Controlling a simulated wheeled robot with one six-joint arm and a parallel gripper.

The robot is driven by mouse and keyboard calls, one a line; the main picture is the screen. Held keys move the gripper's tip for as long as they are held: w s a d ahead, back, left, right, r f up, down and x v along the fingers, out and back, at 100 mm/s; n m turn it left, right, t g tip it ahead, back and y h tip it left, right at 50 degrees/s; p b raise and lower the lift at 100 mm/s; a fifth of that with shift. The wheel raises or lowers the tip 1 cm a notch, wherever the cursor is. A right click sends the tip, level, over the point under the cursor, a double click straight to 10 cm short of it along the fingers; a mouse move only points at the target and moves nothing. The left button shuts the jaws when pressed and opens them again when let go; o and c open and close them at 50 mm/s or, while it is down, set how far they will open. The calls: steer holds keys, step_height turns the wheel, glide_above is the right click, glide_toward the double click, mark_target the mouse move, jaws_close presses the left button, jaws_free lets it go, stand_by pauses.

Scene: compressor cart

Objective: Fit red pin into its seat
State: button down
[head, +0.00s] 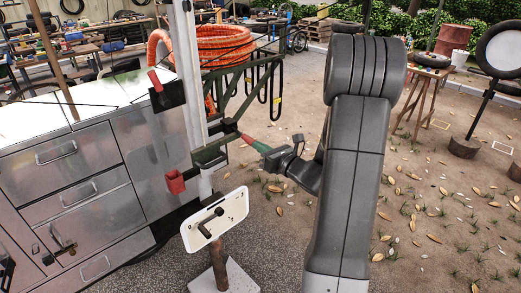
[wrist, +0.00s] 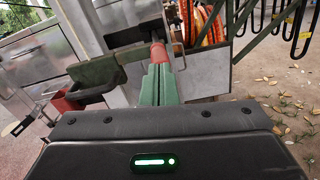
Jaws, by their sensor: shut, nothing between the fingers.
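My gripper (head: 256,144) is shut and points left at the dark green bracket (head: 209,154) on the pale post. Its green fingers (wrist: 158,88) lie together in the wrist view. A small red piece (head: 246,139), which looks like the red pin, is in line with the fingertips, between them and the bracket. It also shows just beyond the fingers in the wrist view (wrist: 158,53). I cannot tell whether the fingertips touch it or how deep it sits. The seat cannot be made out; the bracket and fingers may hide it.
A white plate with a dark handle (head: 236,207) stands below on a post. A metal drawer cabinet (head: 60,190) is left. Open ground lies right.

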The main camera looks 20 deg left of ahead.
steer(key=shift+w+a, duration=0.25)
steer(key=shift+a, duration=0.35)
stand_by(0.6)
steer(key=shift+w+a, duration=0.2)
steer(key=shift+a, duration=0.25)
steer(key=b+v, duration=0.3)
steer(key=v, duration=1.3)
steer(key=shift+d, duration=0.2)
steer(key=shift+a, duration=0.1)
steer(key=p+x, duration=0.2)
steer(key=x, duration=1.3)
steer(key=shift+a+p, duration=0.3)
steer(key=shift+a, duration=0.05)
steer(key=shift+w, duration=0.1)
